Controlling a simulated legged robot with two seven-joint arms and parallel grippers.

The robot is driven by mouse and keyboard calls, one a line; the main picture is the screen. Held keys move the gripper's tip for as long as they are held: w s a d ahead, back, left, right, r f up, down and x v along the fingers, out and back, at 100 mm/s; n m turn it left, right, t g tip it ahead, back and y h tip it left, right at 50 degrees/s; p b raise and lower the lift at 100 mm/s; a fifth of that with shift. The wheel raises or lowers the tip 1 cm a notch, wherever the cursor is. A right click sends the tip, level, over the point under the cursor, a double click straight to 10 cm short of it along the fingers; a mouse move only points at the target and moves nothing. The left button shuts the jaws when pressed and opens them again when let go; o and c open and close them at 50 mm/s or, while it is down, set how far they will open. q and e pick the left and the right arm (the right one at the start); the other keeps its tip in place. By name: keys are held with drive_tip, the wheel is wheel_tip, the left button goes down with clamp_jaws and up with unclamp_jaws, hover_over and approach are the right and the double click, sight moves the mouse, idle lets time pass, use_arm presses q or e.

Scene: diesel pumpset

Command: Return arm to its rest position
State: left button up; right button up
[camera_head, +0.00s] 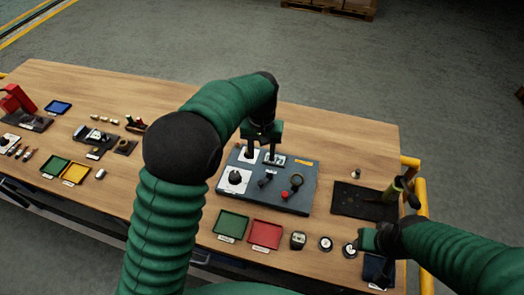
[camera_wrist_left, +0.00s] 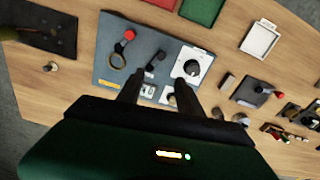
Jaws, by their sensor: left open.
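My left gripper (camera_head: 261,155) reaches over the far side of the blue-grey control panel (camera_head: 262,199). Its two dark fingers are apart, with nothing seen between them. In the left wrist view the gripper (camera_wrist_left: 156,92) points at the panel (camera_wrist_left: 104,44), near small white-plated fittings (camera_wrist_left: 149,90); contact cannot be told. The panel carries a black knob on a white plate (camera_head: 235,178), a red knob (camera_head: 284,195) and a dark ring handle (camera_head: 297,180). My right gripper (camera_head: 372,241) is low at the right, by the table's near edge; its fingers are unclear.
A green tray (camera_head: 230,224) and a red tray (camera_head: 265,234) lie in front of the panel, beside round gauges (camera_head: 326,243). A black mat (camera_head: 350,207) with a tool lies right. Small parts and trays fill the left. A yellow rail (camera_head: 421,190) borders the right end.

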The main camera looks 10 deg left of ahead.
use_arm(q)
drive_tip(key=shift+r, duration=0.8)
drive_tip(key=s+a+f+t+b, duration=0.1)
drive_tip(key=s+a+f, duration=0.2)
drive_tip(key=s, duration=0.7)
drive_tip(key=s+a+f+m+t, duration=0.1)
drive_tip(key=s+a+f, duration=0.2)
drive_tip(key=s, duration=0.6)
drive_tip(key=shift+s+a+f+t+b, duration=0.25)
drive_tip(key=shift+s+f+t+b, duration=0.05)
drive_tip(key=shift+s+f+b, duration=0.1)
drive_tip(key=shift+s, duration=0.1)
